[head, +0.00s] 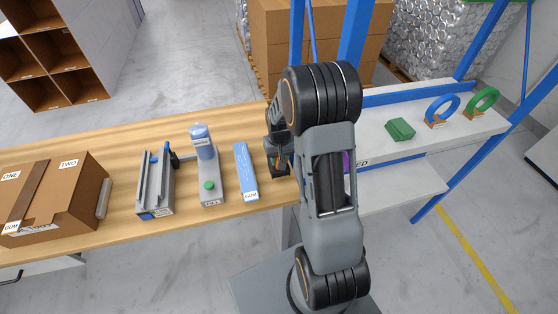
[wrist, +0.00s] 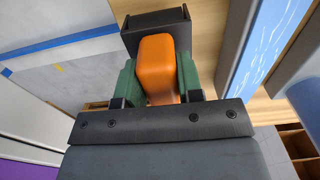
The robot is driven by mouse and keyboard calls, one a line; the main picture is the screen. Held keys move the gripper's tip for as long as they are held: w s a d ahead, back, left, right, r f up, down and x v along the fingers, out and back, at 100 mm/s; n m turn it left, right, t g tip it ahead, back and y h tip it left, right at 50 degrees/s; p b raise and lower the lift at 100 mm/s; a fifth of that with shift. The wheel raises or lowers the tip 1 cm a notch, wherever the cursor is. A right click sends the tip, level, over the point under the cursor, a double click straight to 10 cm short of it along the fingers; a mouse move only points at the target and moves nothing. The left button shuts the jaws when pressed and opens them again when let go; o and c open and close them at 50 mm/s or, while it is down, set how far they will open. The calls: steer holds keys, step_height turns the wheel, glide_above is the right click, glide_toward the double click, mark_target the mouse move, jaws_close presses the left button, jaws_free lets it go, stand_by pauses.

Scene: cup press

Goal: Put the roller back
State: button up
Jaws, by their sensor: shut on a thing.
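My gripper (head: 278,148) is at the right end of the wooden table, pointing down beside the blue strip labelled GUM. In the wrist view its two green fingers (wrist: 158,82) are shut on an orange block-like handle (wrist: 158,58), which I take to be the roller's. A dark block or holder (wrist: 155,20) is just beyond the handle. I cannot tell whether the handle rests in it or is part of it. The rest of the roller is hidden. In the head view only a little orange shows under my dark gripper.
The blue GUM strip (head: 246,172) lies close left of my gripper. Further left are a grey device with a green button (head: 209,186), a grey channel fixture (head: 156,185) and a cardboard box (head: 60,190). A white shelf (head: 390,150) with a green block (head: 400,129) and rings stands right.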

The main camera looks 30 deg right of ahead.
steer(key=shift+f, duration=0.9)
